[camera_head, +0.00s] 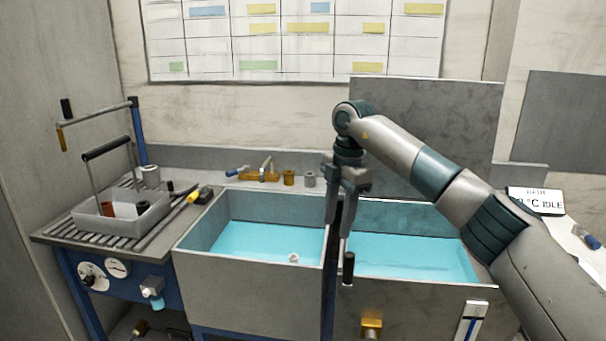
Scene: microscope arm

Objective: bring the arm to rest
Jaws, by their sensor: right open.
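My right arm (455,190) reaches in from the right side of the head view and bends down at the wrist. My right gripper (338,225) points downward over the divider between two water-filled basins. Its jaws are open, and I see nothing held between them. A black-topped upright handle (348,268) shows just below the fingertips, at the front of the right basin; I cannot tell whether they touch. My left gripper is not in view. No microscope shows.
The left basin (245,285) holds blue water with a small white piece (293,258) in it. The right basin (400,302) also holds water. A grey carrier (122,222) stands on the slatted drainboard at left. A sign reading "IDLE" (536,201) stands at right.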

